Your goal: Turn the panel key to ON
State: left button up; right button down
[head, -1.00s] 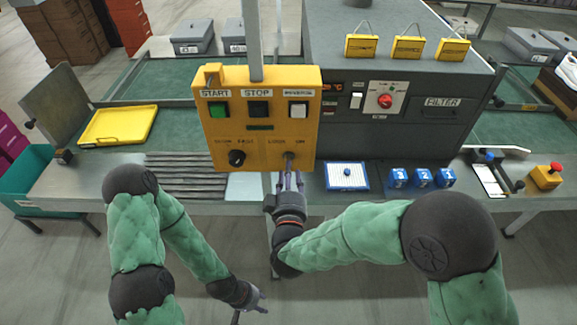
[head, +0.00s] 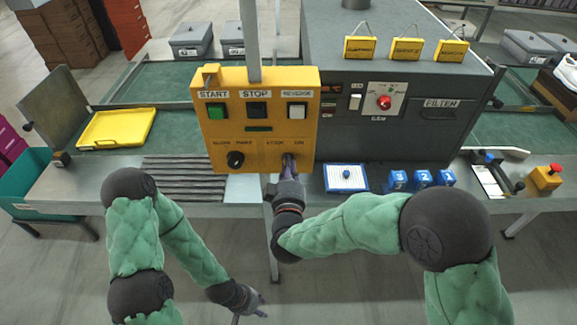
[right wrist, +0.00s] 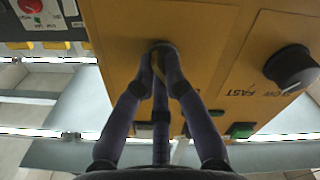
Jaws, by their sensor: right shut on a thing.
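The yellow control panel (head: 218,160) hangs on a post above the bench. It carries START, STOP and REVERSE buttons, a dark speed knob (head: 236,159) and a key switch at its lower right near the ON label. My right gripper (head: 289,160) is at that switch from below. In the right wrist view its fingertips (right wrist: 163,68) are closed together on the panel key at the dark round lock (right wrist: 162,45). The fingers mostly hide the key, so I cannot tell its angle. My left gripper (head: 253,309) hangs low in front of the bench, open and empty.
A grey filter machine (head: 410,140) with a red knob stands right of the panel. Blue numbered blocks (head: 422,179) and a white tray (head: 330,187) sit on the bench there. A yellow tray (head: 118,128) lies at left. The floor before the bench is clear.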

jog(key=shift+m, duration=0.3)
jog(key=shift+f+m+b, duration=0.15)
jog(key=shift+m+b, duration=2.05)
jog(key=shift+m, duration=1.1)
jog(key=shift+f+m+b, duration=0.1)
jog(key=shift+m+b, duration=2.05)
jog(key=shift+m, duration=1.15)
jog(key=c, duration=1.3)
grip_release()
